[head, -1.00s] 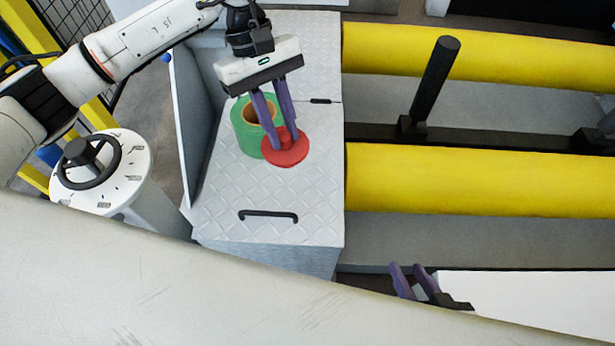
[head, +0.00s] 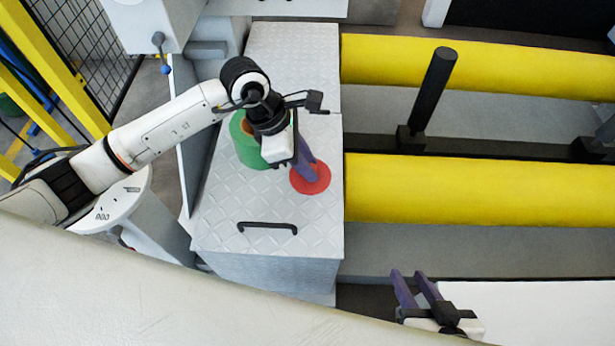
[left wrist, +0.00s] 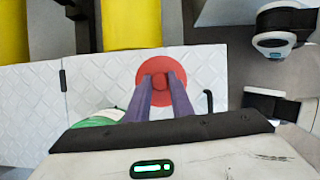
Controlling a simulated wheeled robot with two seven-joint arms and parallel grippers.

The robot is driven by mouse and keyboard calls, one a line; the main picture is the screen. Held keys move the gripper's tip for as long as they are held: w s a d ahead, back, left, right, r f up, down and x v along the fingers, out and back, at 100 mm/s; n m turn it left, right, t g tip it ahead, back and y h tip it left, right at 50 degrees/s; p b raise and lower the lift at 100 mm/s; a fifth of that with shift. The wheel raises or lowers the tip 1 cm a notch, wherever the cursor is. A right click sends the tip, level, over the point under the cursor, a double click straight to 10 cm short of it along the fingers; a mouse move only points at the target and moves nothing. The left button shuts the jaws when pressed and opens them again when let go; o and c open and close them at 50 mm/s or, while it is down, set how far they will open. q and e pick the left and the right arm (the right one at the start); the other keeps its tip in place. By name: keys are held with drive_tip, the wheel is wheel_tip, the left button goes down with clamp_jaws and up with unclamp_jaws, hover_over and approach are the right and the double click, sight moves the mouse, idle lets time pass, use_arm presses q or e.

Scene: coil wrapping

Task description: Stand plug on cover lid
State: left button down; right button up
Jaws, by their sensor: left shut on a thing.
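The red plug (head: 318,184) is a flat round disc with a small knob, over the right part of the diamond-plate cover lid (head: 215,222). My left gripper (head: 307,170) is shut on the plug's knob, its purple fingers tilted. In the left wrist view the plug (left wrist: 150,64) lies flat-on beyond the fingertips (left wrist: 161,82), with the lid (left wrist: 100,82) behind it. I cannot tell whether the disc touches the lid. My right gripper (head: 410,274) is empty, its purple fingers apart, at the lower right.
A green roll (head: 242,150) stands on the lid left of the plug, partly hidden by my left gripper. A black handle (head: 267,226) is on the lid's near part. Yellow rollers (head: 470,190) and a black post (head: 435,88) lie to the right. Bare lid surrounds the handle.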

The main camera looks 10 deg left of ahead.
use_arm(q)
wheel_tip(320, 180, down, 5)
drive_tip(key=shift+r+b, duration=0.2)
drive_tip(key=shift+b, duration=0.3)
drive_tip(key=c, duration=1.6)
unclamp_jaws()
drive_tip(key=shift+f, duration=0.1)
drive_tip(key=shift+o, duration=0.2)
drive_tip(key=p+v, duration=0.2)
drive_tip(key=v, duration=1)
drive_tip(key=shift+p, duration=0.3)
